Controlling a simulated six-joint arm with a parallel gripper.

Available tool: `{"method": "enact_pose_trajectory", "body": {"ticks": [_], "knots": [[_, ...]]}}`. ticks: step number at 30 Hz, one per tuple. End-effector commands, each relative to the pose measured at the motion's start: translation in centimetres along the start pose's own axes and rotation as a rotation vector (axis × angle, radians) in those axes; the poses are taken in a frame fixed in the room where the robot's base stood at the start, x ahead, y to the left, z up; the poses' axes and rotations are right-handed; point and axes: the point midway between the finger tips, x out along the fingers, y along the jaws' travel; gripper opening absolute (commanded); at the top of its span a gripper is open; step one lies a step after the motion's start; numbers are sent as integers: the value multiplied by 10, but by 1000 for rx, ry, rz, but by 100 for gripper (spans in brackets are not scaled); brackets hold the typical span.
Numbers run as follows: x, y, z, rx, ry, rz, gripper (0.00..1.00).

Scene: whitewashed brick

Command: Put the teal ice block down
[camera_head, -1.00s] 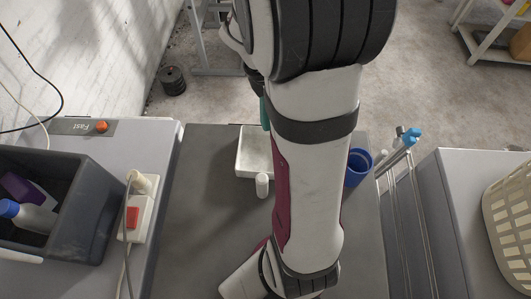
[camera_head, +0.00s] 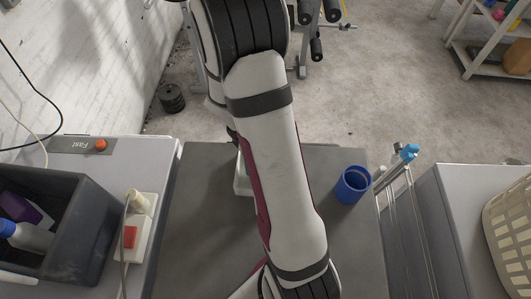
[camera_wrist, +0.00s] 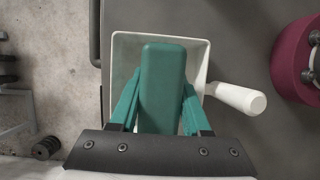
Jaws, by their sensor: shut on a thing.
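The teal ice block (camera_wrist: 163,70) is a rounded long block in the wrist view. My gripper (camera_wrist: 160,98) is shut on it, with one teal finger on each side. The block is in front of a white square pan (camera_wrist: 202,52) with a white handle (camera_wrist: 236,98), overlapping its opening. I cannot tell whether the block touches the pan floor. In the head view, my arm hides most of the pan (camera_head: 241,187) and the block; only the pan's left edge shows.
A blue cup (camera_head: 352,185) stands on the dark table (camera_head: 195,230), right of my arm. Thin rods with blue tops (camera_head: 408,152) stand at the table's right edge. A dark bin (camera_head: 75,235) and a power strip (camera_head: 130,238) lie left. The table's left part is clear.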

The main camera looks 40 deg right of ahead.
Motion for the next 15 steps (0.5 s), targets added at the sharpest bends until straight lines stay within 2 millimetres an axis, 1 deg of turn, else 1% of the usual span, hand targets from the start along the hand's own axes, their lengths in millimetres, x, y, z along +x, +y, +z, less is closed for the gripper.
{"method": "enact_pose_trajectory", "body": {"ticks": [1, 3, 12, 13, 15], "knots": [[6, 0, -2, 0, -1, -2, 0], [9, 0, -4, -1, 0, 0, 0], [11, 0, -4, -1, 0, 1, 0], [11, 0, -4, 0, 0, 1, 51], [11, 0, -4, 0, 0, 1, 64]]}}
